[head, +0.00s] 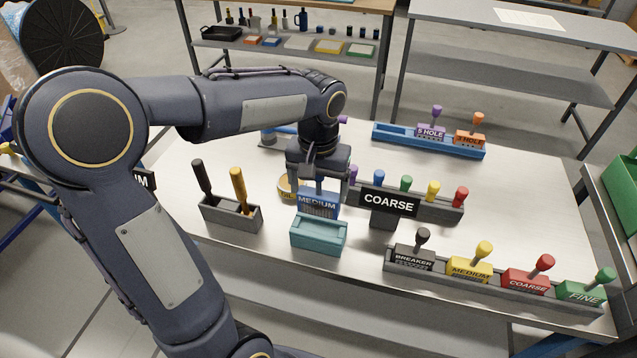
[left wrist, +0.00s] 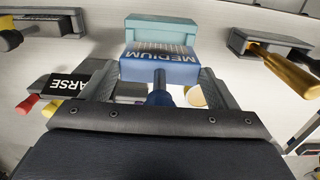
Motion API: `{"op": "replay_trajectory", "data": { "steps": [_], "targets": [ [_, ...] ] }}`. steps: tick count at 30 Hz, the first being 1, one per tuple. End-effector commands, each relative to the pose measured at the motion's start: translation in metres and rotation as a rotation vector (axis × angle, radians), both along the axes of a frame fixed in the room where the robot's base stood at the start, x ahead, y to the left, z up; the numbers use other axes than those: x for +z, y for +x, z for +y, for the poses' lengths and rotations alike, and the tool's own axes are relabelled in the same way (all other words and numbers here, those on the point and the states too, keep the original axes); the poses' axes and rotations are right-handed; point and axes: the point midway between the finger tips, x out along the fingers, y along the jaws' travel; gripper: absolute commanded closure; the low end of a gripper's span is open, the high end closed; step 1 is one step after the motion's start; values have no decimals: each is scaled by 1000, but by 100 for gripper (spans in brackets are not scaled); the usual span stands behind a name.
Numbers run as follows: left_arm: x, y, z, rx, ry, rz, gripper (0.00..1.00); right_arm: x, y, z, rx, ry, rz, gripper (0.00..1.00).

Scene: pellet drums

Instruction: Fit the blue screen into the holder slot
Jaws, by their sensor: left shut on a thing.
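The blue screen (head: 318,201), marked MEDIUM, is in my left gripper (head: 318,178). The gripper is shut on it from above and points down. In the left wrist view the blue screen (left wrist: 158,69) sits between the two fingers, with its handle toward the palm. A teal block-shaped holder (head: 318,236) stands on the table just in front of the screen in the head view. The teal holder (left wrist: 160,28) also shows beyond the screen in the left wrist view. Its slot is not clearly visible, and the screen appears outside it. My right gripper is out of view.
A grey holder with black and orange handled tools (head: 230,214) stands left of the teal holder. A COARSE sign (head: 388,201) and a rack of coloured handles stand right. A front rack (head: 490,283) holds several screens; a blue rack (head: 400,139) is behind.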

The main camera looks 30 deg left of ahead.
Motion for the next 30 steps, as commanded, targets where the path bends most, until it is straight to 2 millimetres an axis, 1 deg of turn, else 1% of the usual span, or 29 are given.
{"op": "replay_trajectory", "data": {
  "steps": [1, 3, 12, 17, 30],
  "targets": [
    [-8, 0, 0, 0, 0, 0, 60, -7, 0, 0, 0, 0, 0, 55],
    [-15, 0, 0, 0, 0, 0, 60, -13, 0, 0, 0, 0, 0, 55],
    [-41, 0, 0, 0, 0, -1, 60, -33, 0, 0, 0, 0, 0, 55],
    [-46, 0, 0, 0, 0, -1, 60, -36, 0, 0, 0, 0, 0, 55],
    [-45, 0, 0, 0, 0, -1, 60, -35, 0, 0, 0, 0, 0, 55]
  ]
}}
